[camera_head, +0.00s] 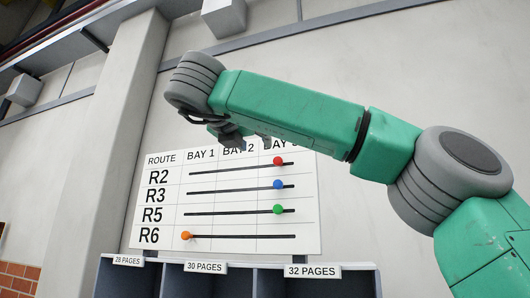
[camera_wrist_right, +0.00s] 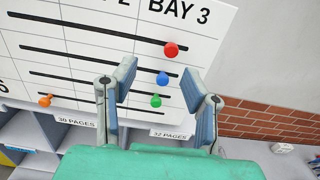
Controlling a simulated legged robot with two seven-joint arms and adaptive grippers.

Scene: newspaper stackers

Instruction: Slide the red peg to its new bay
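The red peg (camera_head: 278,161) sits on the top slot, row R2, in the BAY 3 column of the white route board (camera_head: 160,200). In the right wrist view the red peg (camera_wrist_right: 171,49) lies just beyond the fingertips, with nothing gripped. My right gripper (camera_head: 232,138) is in front of the board's top edge, left of the red peg in the head view, and partly hidden by its own arm. In the right wrist view its two fingers (camera_wrist_right: 160,72) are spread open and empty, with the blue peg showing between them. My left gripper is not in view.
A blue peg (camera_head: 277,184) on R3 and a green peg (camera_head: 278,209) on R5 sit below in BAY 3. An orange peg (camera_head: 186,236) is in BAY 1 on R6. Grey shelves (camera_head: 207,286) stand under the board. My right arm covers part of the BAY 3 heading.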

